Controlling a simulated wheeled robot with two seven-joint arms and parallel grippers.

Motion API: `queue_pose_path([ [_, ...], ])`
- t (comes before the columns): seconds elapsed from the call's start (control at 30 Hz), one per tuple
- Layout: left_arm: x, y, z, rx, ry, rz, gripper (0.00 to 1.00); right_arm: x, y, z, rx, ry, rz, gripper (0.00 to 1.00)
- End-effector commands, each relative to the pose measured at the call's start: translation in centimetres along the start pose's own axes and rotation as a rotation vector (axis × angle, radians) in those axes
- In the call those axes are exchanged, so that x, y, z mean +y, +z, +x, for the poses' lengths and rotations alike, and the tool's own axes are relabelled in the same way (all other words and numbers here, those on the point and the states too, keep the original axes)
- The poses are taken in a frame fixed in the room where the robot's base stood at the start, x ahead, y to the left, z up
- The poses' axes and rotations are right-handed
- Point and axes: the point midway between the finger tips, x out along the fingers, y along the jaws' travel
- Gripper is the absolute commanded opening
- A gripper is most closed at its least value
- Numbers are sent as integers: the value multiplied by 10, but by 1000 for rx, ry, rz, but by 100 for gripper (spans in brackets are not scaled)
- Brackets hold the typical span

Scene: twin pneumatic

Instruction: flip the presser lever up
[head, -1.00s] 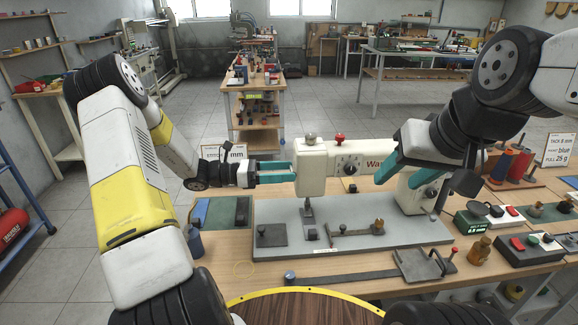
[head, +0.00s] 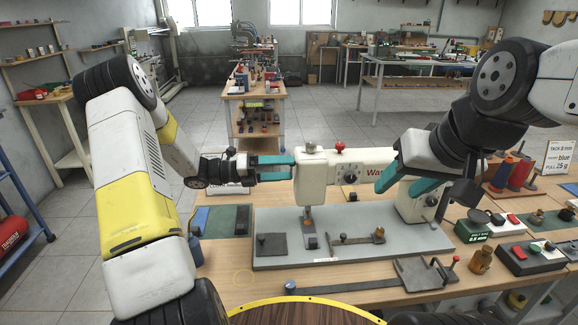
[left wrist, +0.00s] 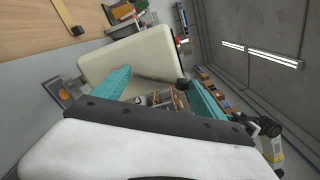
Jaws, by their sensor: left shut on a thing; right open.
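The cream sewing machine (head: 312,178) stands on a grey base plate (head: 275,225), its head end at the left. It also shows in the left wrist view (left wrist: 140,55). My left gripper (head: 290,167) reaches in from the left, fingertips at the left end of the machine head. Its teal fingers also show in the left wrist view (left wrist: 155,82), with a small dark knob beside the right finger. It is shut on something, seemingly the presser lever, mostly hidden. The presser foot (head: 309,223) hangs below the head. My right gripper (head: 397,190) is open, empty, before the machine's right part.
A metal slide with a flat plate (head: 425,272) lies at the front. A green display box (head: 472,232), a brass weight (head: 481,261) and a button box (head: 530,254) stand at the right. Thread cones (head: 519,172) stand behind them. A dark green mat (head: 228,220) lies at the left.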

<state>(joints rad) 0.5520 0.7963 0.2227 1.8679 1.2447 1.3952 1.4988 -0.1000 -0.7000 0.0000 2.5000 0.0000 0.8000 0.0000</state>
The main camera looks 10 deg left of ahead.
Motion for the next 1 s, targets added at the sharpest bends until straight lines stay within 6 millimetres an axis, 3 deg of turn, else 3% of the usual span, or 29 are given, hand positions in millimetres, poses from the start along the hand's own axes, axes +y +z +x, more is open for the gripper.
queue_pose_path([
  [0.63, 6, 3, -4, -9, 18, -55, 8, 0, 0, 0, 0, 0, 0, 49],
  [0.67, 6, 3, -4, -9, 18, -55, 85, 0, 0, 0, 0, 0, 0, 49],
  [0.73, 6, 3, -4, -8, 18, -55, 98, 0, 0, 0, 0, 0, 0, 49],
  [1.0, 4, 2, -4, -4, 11, -53, 98, 0, 0, 0, 0, 0, 0, 49],
])
